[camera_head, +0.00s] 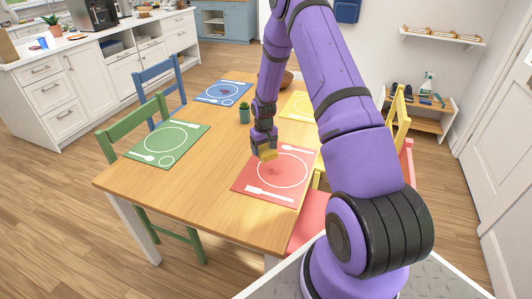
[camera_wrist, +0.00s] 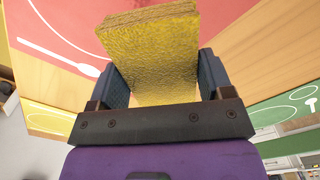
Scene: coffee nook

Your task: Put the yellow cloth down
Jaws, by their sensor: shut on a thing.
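The yellow cloth (camera_wrist: 152,55) is a thick, rough-textured block held between the two fingers of my gripper (camera_wrist: 163,85) in the wrist view. In the head view my gripper (camera_head: 265,147) is over the table near the upper left of the red placemat (camera_head: 243,186). The cloth also shows there as a small yellow piece (camera_head: 267,155) at the fingertips. I cannot tell whether it touches the mat. A darker red smudge (camera_head: 276,171) shows on the mat, to the right of and below the cloth.
The wooden table (camera_head: 200,200) also bears green (camera_head: 140,148), blue (camera_head: 225,85) and yellow (camera_head: 290,107) placemats. A small potted plant (camera_head: 244,115) stands behind and left of my gripper. A brown bowl (camera_head: 287,79) is at the far edge. The table's left front is bare.

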